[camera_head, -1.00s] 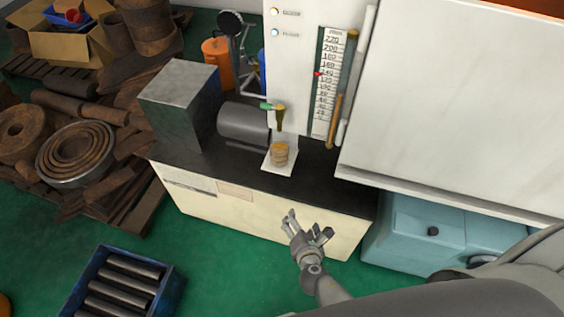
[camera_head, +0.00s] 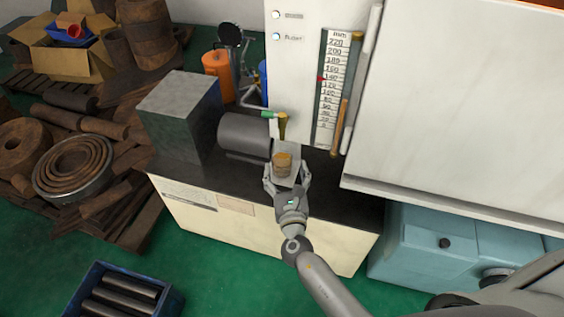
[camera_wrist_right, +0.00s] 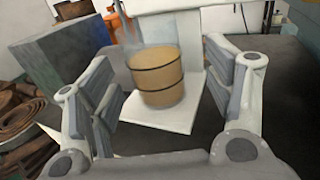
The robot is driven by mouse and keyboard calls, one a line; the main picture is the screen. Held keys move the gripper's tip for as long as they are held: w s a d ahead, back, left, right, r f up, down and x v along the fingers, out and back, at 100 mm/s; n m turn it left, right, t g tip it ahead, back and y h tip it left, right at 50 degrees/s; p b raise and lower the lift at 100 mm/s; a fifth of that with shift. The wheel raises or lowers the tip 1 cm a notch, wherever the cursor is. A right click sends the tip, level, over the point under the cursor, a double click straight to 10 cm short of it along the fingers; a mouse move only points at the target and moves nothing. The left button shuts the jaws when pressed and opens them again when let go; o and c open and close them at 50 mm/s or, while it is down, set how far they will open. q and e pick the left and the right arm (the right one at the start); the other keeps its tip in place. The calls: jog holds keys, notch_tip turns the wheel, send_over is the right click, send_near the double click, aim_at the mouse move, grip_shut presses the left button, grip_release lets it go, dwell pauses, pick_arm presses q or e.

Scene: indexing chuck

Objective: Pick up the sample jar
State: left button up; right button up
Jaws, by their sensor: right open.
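The sample jar (camera_head: 283,162) is a small tan, barrel-like jar with dark bands. It stands upright on a white plate (camera_head: 290,180) under a small brass spout (camera_head: 282,122). The right wrist view shows the jar (camera_wrist_right: 157,76) on the white plate (camera_wrist_right: 178,122). My right gripper (camera_head: 287,176) is open at the front of the jar. In the right wrist view the open fingers (camera_wrist_right: 168,88) are on either side of it, with visible gaps between pads and jar. My left gripper is not in view.
A grey metal block (camera_head: 181,115) and a dark cylinder (camera_head: 244,134) sit left of the plate on the black bench top (camera_head: 345,190). The white panel with a scale (camera_head: 328,90) rises behind. A blue crate (camera_head: 125,293) of rods stands on the floor.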

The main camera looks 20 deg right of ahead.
aim_at(283, 167)
jog(key=w, duration=0.4)
jog(key=shift+w+d+r, duration=0.1)
jog(key=shift+w+d, duration=0.05)
jog(key=shift+w, duration=0.25)
jog(key=c, duration=1.1)
jog(key=shift+c, duration=0.7)
jog(key=shift+r, duration=0.2)
